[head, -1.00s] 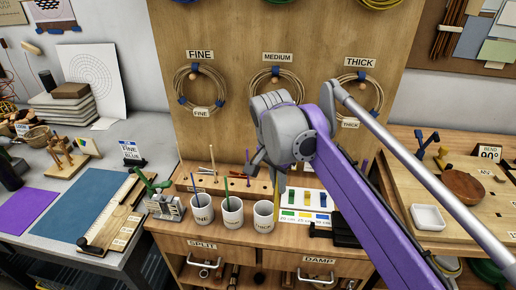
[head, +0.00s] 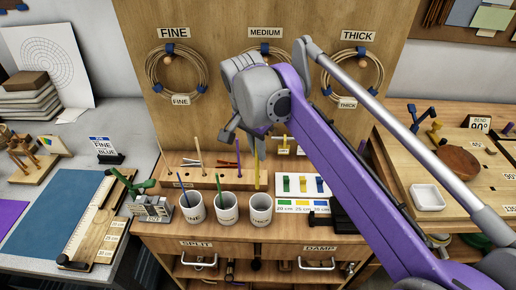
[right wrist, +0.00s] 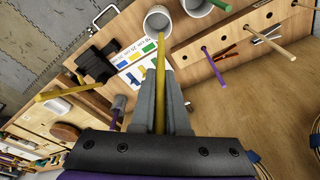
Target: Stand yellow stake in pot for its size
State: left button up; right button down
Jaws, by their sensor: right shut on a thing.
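My right gripper (head: 250,142) is shut on the yellow stake (head: 257,173), which hangs upright. The stake also shows between the fingers in the right wrist view (right wrist: 160,82). Its lower end is at the mouth of the right-hand white pot (head: 261,212); I cannot tell whether it is inside the rim. That pot shows in the right wrist view (right wrist: 151,27) and looks otherwise empty. The left pot (head: 194,213) holds a blue stake (head: 184,194) and the middle pot (head: 228,212) a green stake (head: 220,183). The right pot's label is not readable now. My left gripper is out of view.
A wooden rack (head: 205,180) with upright sticks stands behind the pots. A colour-and-length card (head: 303,207) and a black block (head: 324,222) lie to their right. A green-handled metal device (head: 152,206) stands to their left. Cane coils hang on the board (head: 215,120).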

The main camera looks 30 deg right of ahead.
aim_at(258, 171)
jog(key=shift+f+b, duration=1.35)
jog(key=shift+f, duration=1.85)
jog(key=shift+f+b, duration=2.8)
jog(key=shift+f, duration=2.2)
jog(key=c, duration=0.8)
grip_release()
jog(key=shift+c, duration=0.2)
notch_tip(258, 171, up, 11)
jog(key=a+p, duration=0.1)
jog(key=shift+s+a+f, duration=0.15)
jog(key=shift+s+a, duration=0.15)
jog(key=shift+a, duration=0.1)
